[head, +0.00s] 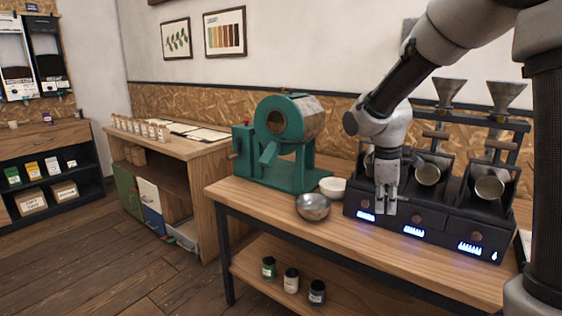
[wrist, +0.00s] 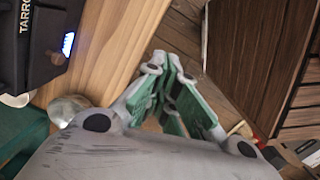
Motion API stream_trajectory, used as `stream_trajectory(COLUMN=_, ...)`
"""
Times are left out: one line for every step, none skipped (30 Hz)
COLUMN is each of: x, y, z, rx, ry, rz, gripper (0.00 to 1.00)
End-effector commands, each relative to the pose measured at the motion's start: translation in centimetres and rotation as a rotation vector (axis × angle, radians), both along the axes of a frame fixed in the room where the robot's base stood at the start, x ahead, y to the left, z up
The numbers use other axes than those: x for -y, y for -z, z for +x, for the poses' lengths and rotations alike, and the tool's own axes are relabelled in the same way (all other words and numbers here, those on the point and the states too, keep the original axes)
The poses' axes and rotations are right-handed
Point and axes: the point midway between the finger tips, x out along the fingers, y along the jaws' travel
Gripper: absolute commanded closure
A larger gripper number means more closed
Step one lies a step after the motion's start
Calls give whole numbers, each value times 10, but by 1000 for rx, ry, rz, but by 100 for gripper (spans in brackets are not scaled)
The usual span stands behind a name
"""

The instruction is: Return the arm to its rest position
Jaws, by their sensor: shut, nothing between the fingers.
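My gripper (head: 386,203) hangs from my arm, fingers down, in front of the left part of the black sample roaster (head: 428,221) in the head view. In the wrist view my gripper (wrist: 174,62) is shut with nothing between its green-padded fingers. It is over the front edge of the wooden bench (wrist: 110,45) and the floor beyond. My arm reaches in from the upper right of the head view, bent downward at the wrist.
A metal bowl (head: 313,207), a white bowl (head: 333,187) and a green drum machine (head: 283,145) stand left of my gripper on the bench (head: 262,200). Several jars (head: 291,280) sit on the lower shelf. A side cabinet (head: 180,160) stands further left. Floor (head: 120,270) is clear at the front left.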

Motion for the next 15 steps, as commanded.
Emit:
stream_trajectory(x=12, y=-17, z=-28, rx=26, ry=194, rz=21, gripper=100)
stream_trajectory(x=18, y=-24, z=-44, rx=39, ry=315, rz=35, gripper=100)
stream_trajectory(x=26, y=-33, z=-65, rx=56, ry=458, rz=53, gripper=100)
stream_trajectory(x=31, y=-40, z=-80, rx=69, ry=554, rz=68, gripper=100)
stream_trajectory(x=36, y=-46, z=-94, rx=81, ry=645, rz=82, gripper=100)
stream_trajectory(x=42, y=-53, z=-113, rx=98, ry=752, rz=103, gripper=100)
stream_trajectory(x=47, y=-58, z=-126, rx=113, ry=824, rz=120, gripper=100)
stream_trajectory(x=50, y=-62, z=-139, rx=126, ry=890, rz=138, gripper=100)
stream_trajectory(x=55, y=-67, z=-155, rx=145, ry=964, rz=161, gripper=100)
stream_trajectory(x=58, y=-70, z=-167, rx=161, ry=1007, rz=179, gripper=100)
stream_trajectory(x=61, y=-73, z=-177, rx=176, ry=1041, rz=198, gripper=100)
stream_trajectory(x=65, y=-77, z=-189, rx=199, ry=1070, rz=222, gripper=100)
stream_trajectory(x=67, y=-79, z=-197, rx=217, ry=1080, rz=238, gripper=100)
stream_trajectory(x=70, y=-82, z=-204, rx=237, ry=1090, rz=255, gripper=100)
stream_trajectory(x=72, y=-85, z=-211, rx=263, ry=1102, rz=274, gripper=100)
